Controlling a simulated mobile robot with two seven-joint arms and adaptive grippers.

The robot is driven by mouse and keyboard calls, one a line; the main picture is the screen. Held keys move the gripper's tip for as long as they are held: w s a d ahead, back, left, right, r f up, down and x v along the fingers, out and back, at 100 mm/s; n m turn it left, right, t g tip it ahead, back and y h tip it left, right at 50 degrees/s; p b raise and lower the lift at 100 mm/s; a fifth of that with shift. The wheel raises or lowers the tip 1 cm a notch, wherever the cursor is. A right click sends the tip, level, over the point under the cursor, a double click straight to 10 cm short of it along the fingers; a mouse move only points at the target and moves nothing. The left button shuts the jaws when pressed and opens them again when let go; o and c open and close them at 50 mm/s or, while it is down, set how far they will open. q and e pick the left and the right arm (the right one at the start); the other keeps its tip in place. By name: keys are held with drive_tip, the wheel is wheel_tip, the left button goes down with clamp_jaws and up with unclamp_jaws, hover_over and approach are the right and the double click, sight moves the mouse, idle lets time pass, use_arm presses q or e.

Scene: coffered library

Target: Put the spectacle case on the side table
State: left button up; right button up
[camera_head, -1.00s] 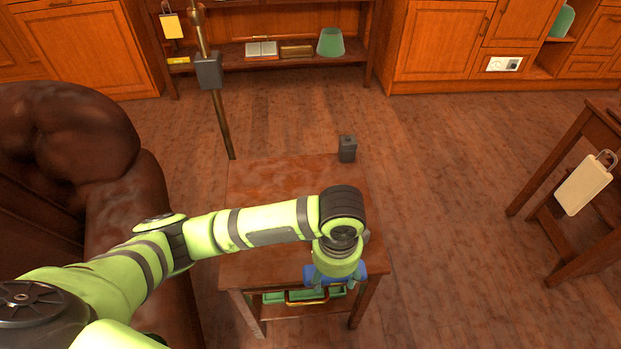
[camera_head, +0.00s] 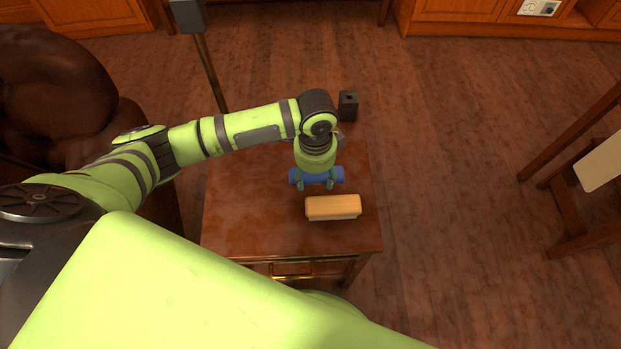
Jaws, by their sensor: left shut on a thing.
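The spectacle case appears to be the blue, rounded, elongated thing (camera_head: 340,175) that sticks out on both sides of my left gripper (camera_head: 315,184). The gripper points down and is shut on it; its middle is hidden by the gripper. The side table (camera_head: 235,218) is a reddish-brown wooden table below. The case is over the table top, right of its middle; I cannot tell whether it touches the top. My right gripper is not in view.
A block with a tan top and pale underside (camera_head: 333,207) lies on the table just in front of the case. A dark brown armchair (camera_head: 60,85) is at left. The table's left part is clear.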

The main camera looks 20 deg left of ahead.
sight(311, 181)
use_arm(q)
drive_tip(key=shift+w+a+f, duration=0.45)
drive_tip(key=shift+w+a, duration=0.05)
drive_tip(key=shift+a, duration=0.1)
wheel_tip(311, 181, down, 4)
drive_tip(key=shift+r+b, duration=0.1)
drive_tip(key=shift+b, duration=0.25)
drive_tip(key=shift+f, duration=0.2)
drive_tip(key=o, duration=1.1)
drive_tip(key=shift+o, duration=0.2)
wheel_tip(311, 181, up, 8)
drive_tip(key=shift+f+p, duration=0.25)
drive_tip(key=shift+p, duration=0.4)
wheel_tip(311, 181, up, 4)
drive_tip(key=shift+f, duration=0.1)
drive_tip(key=shift+r+p, duration=0.3)
drive_tip(key=shift+r, duration=0.15)
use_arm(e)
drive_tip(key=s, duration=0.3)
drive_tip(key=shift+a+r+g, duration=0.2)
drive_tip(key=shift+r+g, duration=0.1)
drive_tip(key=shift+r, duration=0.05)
